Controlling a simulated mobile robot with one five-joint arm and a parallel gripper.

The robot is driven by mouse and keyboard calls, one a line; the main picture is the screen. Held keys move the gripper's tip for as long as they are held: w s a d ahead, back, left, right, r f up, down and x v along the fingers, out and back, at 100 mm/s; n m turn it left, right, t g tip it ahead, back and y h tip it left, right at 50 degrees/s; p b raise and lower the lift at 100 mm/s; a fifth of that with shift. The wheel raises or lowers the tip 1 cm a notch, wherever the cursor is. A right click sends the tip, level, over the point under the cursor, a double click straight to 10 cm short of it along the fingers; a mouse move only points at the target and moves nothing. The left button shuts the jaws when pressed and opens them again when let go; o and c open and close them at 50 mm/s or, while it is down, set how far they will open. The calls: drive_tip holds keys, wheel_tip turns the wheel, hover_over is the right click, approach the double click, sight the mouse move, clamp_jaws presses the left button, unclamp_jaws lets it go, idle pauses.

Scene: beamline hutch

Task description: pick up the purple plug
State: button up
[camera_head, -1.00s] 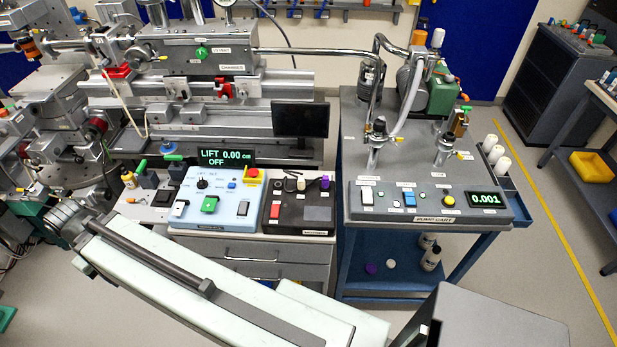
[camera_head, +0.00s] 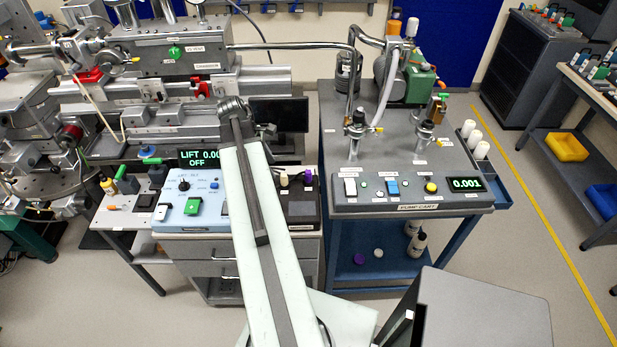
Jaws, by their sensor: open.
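The purple plug (camera_head: 308,178) stands at the back right of the black control box (camera_head: 303,208), just right of a pale plug (camera_head: 284,180). My arm reaches up the picture across the bench, left of the plug. My gripper (camera_head: 262,131) is at its far end, open, beyond and left of the purple plug and apart from it. Its fingers are hard to make out against the dark screen behind. My arm covers the left part of the black box and part of the blue-white lift panel (camera_head: 180,211).
The pump cart (camera_head: 340,125) with pipes and valves stands close on the right. A round purple object (camera_head: 358,258) lies on its lower shelf. Metal machinery (camera_head: 185,100) fills the back left. Open floor (camera_head: 530,235) lies at the right.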

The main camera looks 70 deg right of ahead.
hover_over(308, 173)
drive_tip(key=w, duration=0.3)
drive_tip(key=b, duration=0.1)
drive_tip(key=f+b, duration=0.1)
drive_tip(key=s+f+g, duration=0.1)
drive_tip(key=shift+a+f+n+b, duration=0.15)
drive_tip(key=shift+a+n+b, duration=0.1)
drive_tip(key=shift+n+b, duration=0.15)
drive_tip(key=b+x, duration=0.4)
drive_tip(key=x, duration=0.1)
drive_tip(key=shift+d+b, duration=0.1)
drive_tip(key=shift+b, duration=0.25)
clamp_jaws()
